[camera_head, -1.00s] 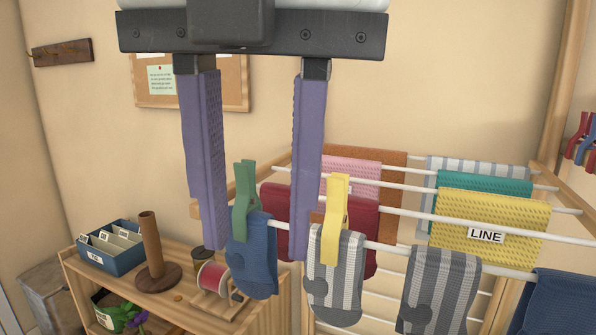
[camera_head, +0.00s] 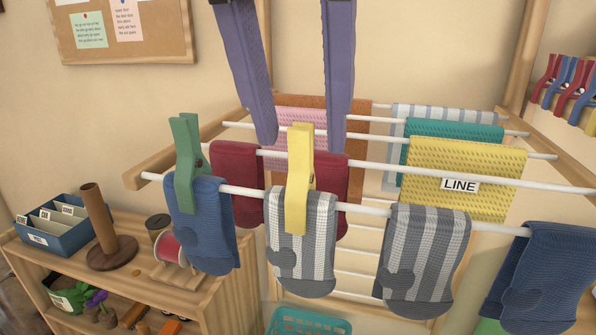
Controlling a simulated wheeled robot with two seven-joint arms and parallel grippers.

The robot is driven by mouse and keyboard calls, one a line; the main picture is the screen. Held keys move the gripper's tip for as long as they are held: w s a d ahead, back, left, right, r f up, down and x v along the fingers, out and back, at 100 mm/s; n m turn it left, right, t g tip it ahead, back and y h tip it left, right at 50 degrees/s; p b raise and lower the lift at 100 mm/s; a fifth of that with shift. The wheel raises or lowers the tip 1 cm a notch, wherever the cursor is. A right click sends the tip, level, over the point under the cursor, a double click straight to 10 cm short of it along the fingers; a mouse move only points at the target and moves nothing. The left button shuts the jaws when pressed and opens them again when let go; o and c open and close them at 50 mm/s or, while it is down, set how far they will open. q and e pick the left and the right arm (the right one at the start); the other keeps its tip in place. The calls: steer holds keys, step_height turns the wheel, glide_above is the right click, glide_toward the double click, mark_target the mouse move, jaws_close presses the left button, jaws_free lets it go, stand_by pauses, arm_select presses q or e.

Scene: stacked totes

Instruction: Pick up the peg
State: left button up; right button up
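A yellow peg (camera_head: 299,180) stands upright, clipped over the front rod onto a grey-and-white striped sock (camera_head: 301,240). A green peg (camera_head: 187,165) is clipped on a blue sock (camera_head: 201,225) to its left. My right gripper (camera_head: 301,146) reaches down from the top edge with two long purple fingers. It is open and empty. In the picture its fingertips lie on either side of the yellow peg's upper part, with gaps on both sides. How far they are from it in depth I cannot tell. My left gripper is not in view.
White drying-rack rods (camera_head: 375,207) carry more socks and cloths, including a grey striped sock (camera_head: 423,255) and a yellow cloth (camera_head: 468,160) labelled LINE. A wooden shelf (camera_head: 205,297) stands at left, holding a blue box (camera_head: 58,232) and a thread spool. Red and blue pegs (camera_head: 566,84) hang at right.

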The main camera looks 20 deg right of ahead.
steer(key=shift+x, duration=0.9)
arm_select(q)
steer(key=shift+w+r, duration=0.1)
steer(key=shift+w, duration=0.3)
arm_select(e)
steer(key=shift+r, duration=0.1)
jaws_close()
